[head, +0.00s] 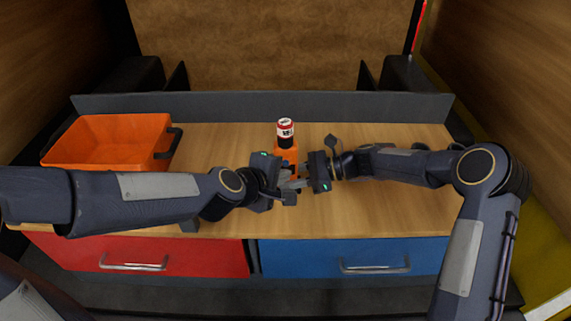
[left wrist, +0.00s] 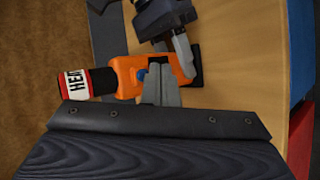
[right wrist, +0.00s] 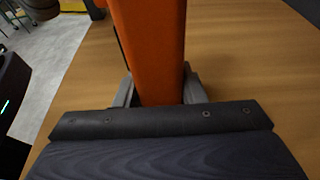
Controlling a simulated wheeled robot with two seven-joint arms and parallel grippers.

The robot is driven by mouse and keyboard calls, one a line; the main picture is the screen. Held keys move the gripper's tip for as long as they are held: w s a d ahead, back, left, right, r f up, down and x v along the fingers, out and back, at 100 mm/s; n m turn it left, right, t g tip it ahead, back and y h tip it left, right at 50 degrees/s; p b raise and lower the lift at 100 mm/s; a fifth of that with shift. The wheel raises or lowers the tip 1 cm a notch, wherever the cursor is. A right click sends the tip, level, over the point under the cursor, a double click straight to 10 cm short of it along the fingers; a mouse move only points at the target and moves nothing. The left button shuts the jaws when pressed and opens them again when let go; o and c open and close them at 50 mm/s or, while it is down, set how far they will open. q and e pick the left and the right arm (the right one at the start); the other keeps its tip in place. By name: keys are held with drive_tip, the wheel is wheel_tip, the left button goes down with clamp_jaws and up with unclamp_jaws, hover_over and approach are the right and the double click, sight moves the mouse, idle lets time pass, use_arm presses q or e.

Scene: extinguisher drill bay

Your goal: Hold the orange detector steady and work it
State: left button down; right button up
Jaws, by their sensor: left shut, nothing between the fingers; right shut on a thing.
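The orange detector (head: 287,155) stands on the wooden bench with its black, white and red top up. In the left wrist view the detector (left wrist: 127,76) shows a blue button (left wrist: 141,76) and a band lettered "HEA". My right gripper (head: 308,184) is shut on the detector's orange body (right wrist: 152,50), which rises between its fingers in the right wrist view. My left gripper (head: 290,186) is shut and empty, its fingertips (left wrist: 160,82) at the detector's front, close beside the blue button. Whether they touch the button I cannot tell. The detector's lower part is mostly hidden by the grippers in the head view.
An orange bin (head: 107,143) with a black handle stands at the bench's left. A red drawer (head: 140,257) and a blue drawer (head: 352,257) are below the front edge. The bench top (head: 395,205) is clear at right. A low grey ledge (head: 230,104) runs along the back.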

drive_tip(key=shift+f, duration=0.15)
use_arm(q)
drive_tip(key=shift+w, duration=0.45)
drive_tip(key=shift+w, duration=0.45)
idle(0.7)
drive_tip(key=shift+s, duration=0.9)
drive_tip(key=shift+s, duration=0.1)
drive_tip(key=s, duration=0.4)
drive_tip(key=shift+s, duration=0.4)
